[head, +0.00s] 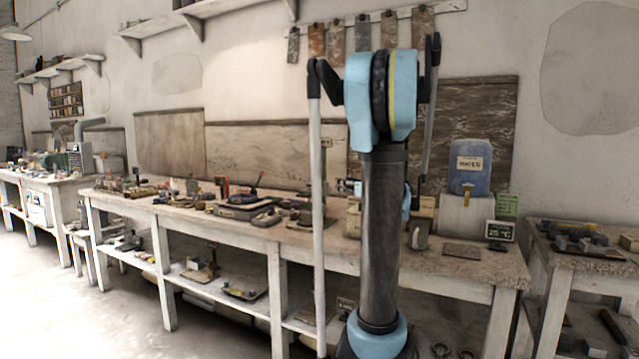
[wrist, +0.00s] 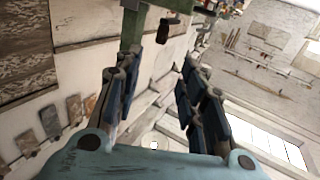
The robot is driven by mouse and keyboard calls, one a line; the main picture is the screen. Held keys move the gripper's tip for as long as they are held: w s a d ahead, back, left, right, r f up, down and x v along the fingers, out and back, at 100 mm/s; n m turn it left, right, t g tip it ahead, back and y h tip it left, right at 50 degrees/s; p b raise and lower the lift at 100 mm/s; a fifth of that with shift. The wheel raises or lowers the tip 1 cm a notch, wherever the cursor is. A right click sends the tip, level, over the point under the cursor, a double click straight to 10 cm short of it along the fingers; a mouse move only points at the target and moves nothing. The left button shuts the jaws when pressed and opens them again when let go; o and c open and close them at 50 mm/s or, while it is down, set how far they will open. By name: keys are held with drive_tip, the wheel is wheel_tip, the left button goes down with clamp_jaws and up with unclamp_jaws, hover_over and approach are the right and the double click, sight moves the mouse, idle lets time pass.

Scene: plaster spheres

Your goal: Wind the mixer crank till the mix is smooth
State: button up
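In the wrist view, my gripper (wrist: 158,78) is open, with its two dark jointed fingers spread apart and nothing between them. Just beyond the fingertips is a green metal upright (wrist: 131,28), and near it a short dark handle (wrist: 166,30) that looks like the crank grip. The handle is apart from the fingers. In the head view my own arm stands in front of the bench and covers most of this spot. A beige block-like part (head: 353,217) shows left of the arm. I cannot see the mix, and cannot tell which part is the mixer's bowl.
A long workbench (head: 462,262) carries many tools, with a blue water container (head: 469,167) at the right and a small display reading 25 °C (head: 499,231). A second bench (head: 600,262) with tools stands at far right. The floor (head: 215,335) at front left is clear.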

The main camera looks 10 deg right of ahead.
sight(320, 179)
drive_tip(key=x, duration=1.6)
drive_tip(key=shift+w+a, duration=0.25)
drive_tip(key=shift+w, duration=0.05)
clamp_jaws()
